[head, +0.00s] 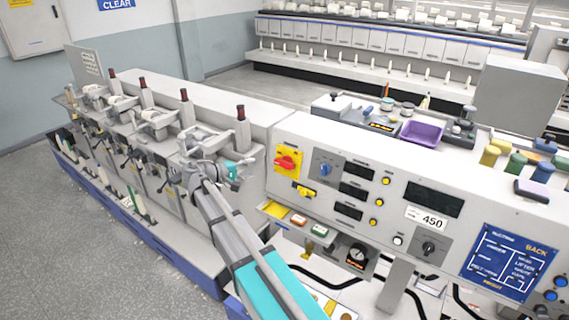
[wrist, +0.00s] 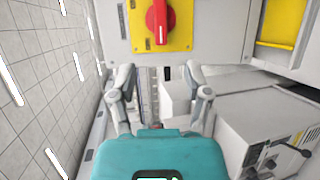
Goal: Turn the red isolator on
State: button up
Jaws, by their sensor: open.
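The red isolator is a red rotary handle (head: 286,162) on a yellow plate (head: 292,150), at the left end of the grey control panel. In the head view the handle lies roughly level. In the wrist view the handle (wrist: 159,20) shows at the top centre, lengthwise up and down the picture, partly cut off by the top edge. My gripper (wrist: 160,70) is open and empty, with its two fingers spread on either side of the handle's line and apart from it. In the head view my gripper (head: 246,163) is left of the isolator, its fingertips hard to make out.
A blue knob (head: 325,169) sits right of the isolator, and a yellow part (head: 304,191) sits just below it. A shelf (head: 275,209) with small coloured items juts out underneath. Spindle machinery (head: 150,120) stands left of my gripper. A purple tray (head: 422,132) rests on top.

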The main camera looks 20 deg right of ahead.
aim_at(281, 165)
jog(key=shift+d, duration=0.15)
jog(key=b+x, duration=0.3)
jog(key=x, duration=1)
jog(key=shift+d+f, duration=0.15)
jog(key=shift+d, duration=0.05)
grip_shut()
